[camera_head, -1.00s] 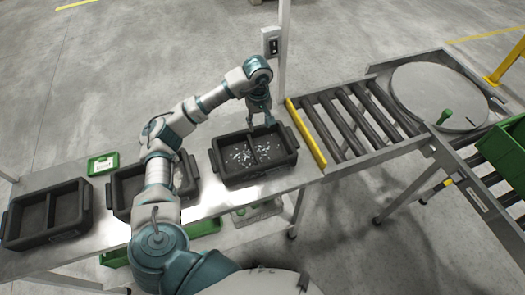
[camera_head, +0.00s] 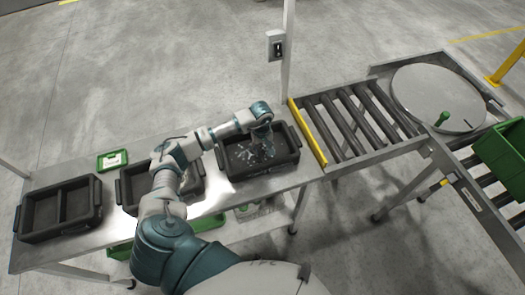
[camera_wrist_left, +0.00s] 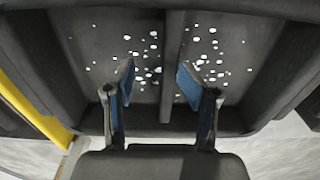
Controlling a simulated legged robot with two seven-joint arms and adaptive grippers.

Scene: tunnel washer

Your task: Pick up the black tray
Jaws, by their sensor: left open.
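A black two-compartment tray (camera_head: 262,172) stands at the right end of the metal table. Several small white bits lie in both compartments. My left gripper (camera_head: 266,148) is over this tray, pointing down, and my arm hides part of it. In the left wrist view the gripper (camera_wrist_left: 155,85) is open, with one blue-padded finger on each side of the tray's central divider (camera_wrist_left: 173,50). My right gripper is not in view.
Two more black trays stand to the left, one at the far left (camera_head: 58,228) and a middle one (camera_head: 130,195) partly behind my arm. A small green box (camera_head: 112,160) lies behind them. A yellow bar (camera_head: 307,132) and roller conveyor (camera_head: 355,120) adjoin the table's right end.

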